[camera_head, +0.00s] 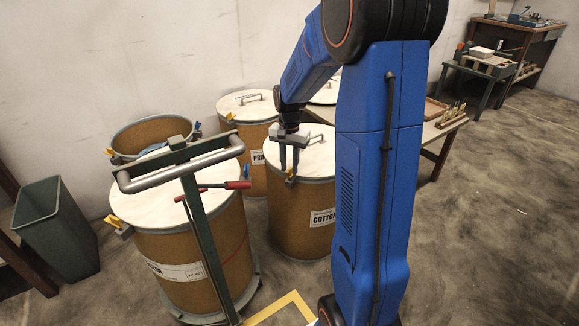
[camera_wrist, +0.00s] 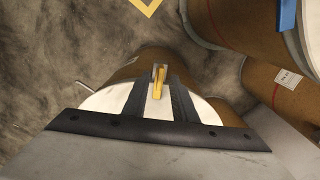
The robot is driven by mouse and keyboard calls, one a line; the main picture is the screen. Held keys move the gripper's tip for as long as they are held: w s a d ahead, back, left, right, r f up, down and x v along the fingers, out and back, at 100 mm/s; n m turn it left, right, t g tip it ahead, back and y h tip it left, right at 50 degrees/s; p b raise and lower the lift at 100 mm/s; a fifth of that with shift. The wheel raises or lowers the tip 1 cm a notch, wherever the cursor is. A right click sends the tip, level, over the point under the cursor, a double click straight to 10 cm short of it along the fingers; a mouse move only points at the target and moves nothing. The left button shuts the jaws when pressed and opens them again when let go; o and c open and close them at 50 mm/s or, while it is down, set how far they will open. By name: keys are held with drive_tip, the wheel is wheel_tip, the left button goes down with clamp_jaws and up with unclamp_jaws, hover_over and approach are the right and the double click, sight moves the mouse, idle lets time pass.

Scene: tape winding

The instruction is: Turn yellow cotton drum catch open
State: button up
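The cotton drum (camera_head: 290,230) is a brown fibre drum with a pale lid (camera_head: 318,158) and a label reading COTTON. Its yellow catch (camera_head: 290,175) is small, at the near rim, partly hidden by my gripper (camera_head: 289,172). My gripper points down at the rim. In the wrist view the yellow catch (camera_wrist: 158,80) stands between the two dark fingertips of my gripper (camera_wrist: 160,84), with a narrow gap seeming to show on each side. The fingers are apart, and I see no clear contact with the catch.
A larger lidded drum (camera_head: 160,235) stands at left behind a green trolley frame (camera_head: 200,215) with a grey handle. An open drum (camera_head: 150,130) and another lidded drum (camera_head: 250,110) stand behind. A green bin (camera_head: 55,225) is far left. Floor at right is clear.

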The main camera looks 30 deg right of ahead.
drive_tip(key=shift+f, duration=0.2)
clamp_jaws()
